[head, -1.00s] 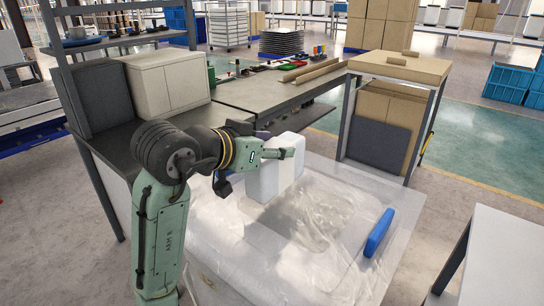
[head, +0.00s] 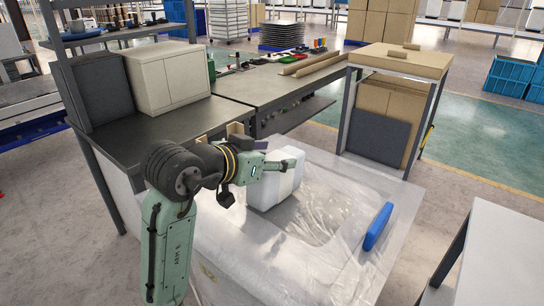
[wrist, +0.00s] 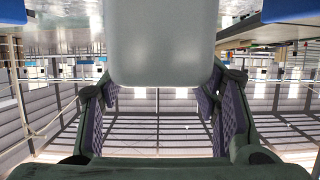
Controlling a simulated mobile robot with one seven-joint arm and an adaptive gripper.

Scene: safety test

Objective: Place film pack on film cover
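The film pack is a white, rounded block (head: 272,188) at the middle of the head view. My gripper (head: 284,165) reaches in from the left and appears shut on the pack's upper part. In the wrist view my gripper's fingers (wrist: 160,100) stand either side of the pack. The film cover is a clear, wrinkled sheet (head: 325,210) over a pale, wide surface. The pack is upright over its back left part; whether its underside touches the sheet is not clear.
A blue, flat-sided object (head: 378,226) stands on the cover's right side. A dark workbench (head: 170,125) with a white cabinet (head: 168,78) lies behind left. A cardboard-topped stand (head: 400,60) is behind right, and a white table (head: 490,250) is at front right. The cover's front is clear.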

